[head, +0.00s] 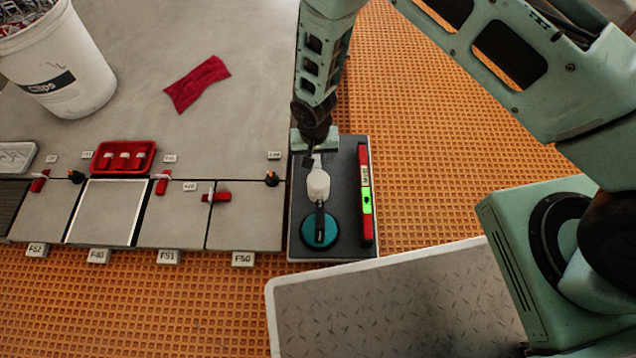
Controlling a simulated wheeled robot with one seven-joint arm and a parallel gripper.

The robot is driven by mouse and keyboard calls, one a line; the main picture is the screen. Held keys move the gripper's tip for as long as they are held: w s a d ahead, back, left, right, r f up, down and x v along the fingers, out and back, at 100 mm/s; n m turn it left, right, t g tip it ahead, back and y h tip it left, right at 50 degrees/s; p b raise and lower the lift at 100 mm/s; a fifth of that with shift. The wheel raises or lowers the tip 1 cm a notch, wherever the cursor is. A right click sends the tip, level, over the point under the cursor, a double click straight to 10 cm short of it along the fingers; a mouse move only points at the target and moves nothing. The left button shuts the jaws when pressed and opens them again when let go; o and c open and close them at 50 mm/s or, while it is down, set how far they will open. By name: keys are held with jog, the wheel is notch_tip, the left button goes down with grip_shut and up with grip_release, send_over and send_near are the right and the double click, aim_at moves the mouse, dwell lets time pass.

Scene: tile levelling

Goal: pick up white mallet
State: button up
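The white mallet (318,184) lies on a dark grey tray (346,158) just right of the tile row. Its pale, rounded head shows. Its handle is hard to make out, partly hidden by my gripper or merging with dark shapes nearby. My gripper (309,160) is above the tray's far end, pointing down, just beyond the mallet head in the picture. Its fingers are small and dark, so I cannot tell whether they are open or touch the mallet.
A teal suction cup (310,234) with a black handle sits in front of the mallet head. A red level (366,222) with a green label lies along the tray's right side. A red clip tray (103,166), a red cloth (197,83) and a white bucket (75,75) are further left.

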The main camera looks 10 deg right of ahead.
aim_at(317, 166)
jog(key=f+b, duration=0.4)
jog(key=f, duration=0.1)
jog(key=shift+s+d+f, duration=0.1)
jog(key=shift+d, duration=0.15)
grip_shut()
